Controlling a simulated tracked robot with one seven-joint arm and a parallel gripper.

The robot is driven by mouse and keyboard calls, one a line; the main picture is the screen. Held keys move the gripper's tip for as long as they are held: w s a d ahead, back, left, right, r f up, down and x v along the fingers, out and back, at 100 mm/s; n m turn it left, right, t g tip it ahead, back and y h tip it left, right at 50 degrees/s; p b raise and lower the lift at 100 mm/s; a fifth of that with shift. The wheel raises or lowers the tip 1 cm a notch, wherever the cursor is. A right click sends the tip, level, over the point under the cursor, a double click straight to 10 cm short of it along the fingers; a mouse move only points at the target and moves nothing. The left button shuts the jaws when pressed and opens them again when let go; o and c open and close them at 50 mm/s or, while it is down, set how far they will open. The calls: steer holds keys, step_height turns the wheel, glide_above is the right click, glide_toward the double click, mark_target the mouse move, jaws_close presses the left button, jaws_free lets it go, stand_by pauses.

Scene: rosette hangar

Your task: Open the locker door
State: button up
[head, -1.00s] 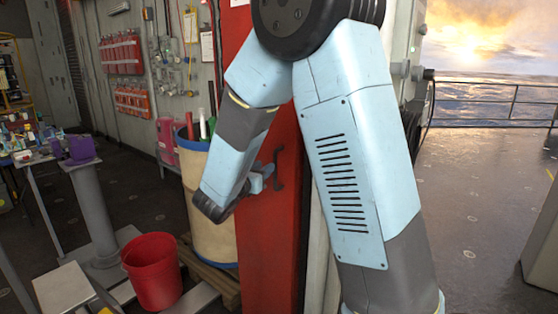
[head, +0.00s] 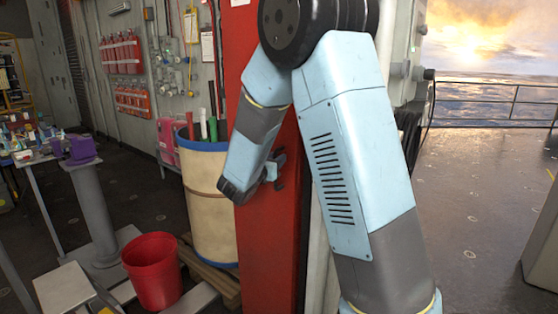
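The red locker door (head: 268,240) stands upright in the middle of the head view and looks shut. Its dark handle (head: 280,183) is mostly hidden behind the end of my arm; only small dark bits show. My gripper (head: 275,168) is at the handle, in front of the door's upper middle. Its fingers are small and partly hidden by the wrist, so I cannot tell whether they are around the handle or touching it, or how far apart they are. My arm also covers the door's right upper part.
A cream barrel (head: 208,215) with a blue rim stands close left of the locker on a wooden pallet. A red bucket (head: 153,275) is on the floor farther left, by a grey pedestal (head: 95,210). Open deck (head: 480,220) lies to the right.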

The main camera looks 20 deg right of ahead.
jaws_close()
